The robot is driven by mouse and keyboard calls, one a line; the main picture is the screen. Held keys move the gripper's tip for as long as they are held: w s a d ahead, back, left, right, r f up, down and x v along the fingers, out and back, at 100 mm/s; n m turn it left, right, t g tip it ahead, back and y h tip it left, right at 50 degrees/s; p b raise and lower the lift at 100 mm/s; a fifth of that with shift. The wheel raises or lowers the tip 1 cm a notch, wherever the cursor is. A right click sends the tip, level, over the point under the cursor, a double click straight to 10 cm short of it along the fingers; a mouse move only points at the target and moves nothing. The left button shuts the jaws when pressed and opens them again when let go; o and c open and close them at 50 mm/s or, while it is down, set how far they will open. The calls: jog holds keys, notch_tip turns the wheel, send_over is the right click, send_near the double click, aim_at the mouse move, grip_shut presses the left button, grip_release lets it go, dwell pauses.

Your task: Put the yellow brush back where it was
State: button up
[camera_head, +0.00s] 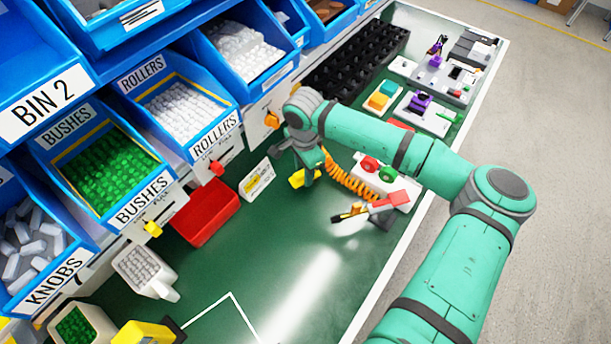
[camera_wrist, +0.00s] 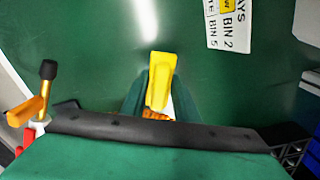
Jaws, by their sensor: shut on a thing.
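The yellow brush (camera_head: 297,179) is at the end of my gripper (camera_head: 309,172), above the green bench top. In the wrist view the yellow brush (camera_wrist: 160,78) sticks out at the middle, with a paler patch at its lower end.
Blue bins line the left, with a red tray (camera_head: 205,212) below. A white label card (camera_head: 257,180) stands left of my gripper. A fixture with red and green buttons (camera_head: 385,181) and an orange-tipped tool (camera_head: 352,212) lie right. The bench's front middle is clear.

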jog(key=shift+w+d+f, duration=0.2)
jog(key=shift+w+d, duration=0.15)
jog(key=shift+w, duration=0.2)
jog(key=f, duration=0.3)
jog(key=shift+s+d, duration=0.15)
jog(key=shift+d, duration=0.05)
jog(key=shift+a, duration=0.35)
jog(key=shift+f, duration=0.15)
jog(key=o, duration=1)
jog(key=shift+d, duration=0.15)
notch_tip(320, 180, up, 12)
jog(key=shift+r, duration=0.1)
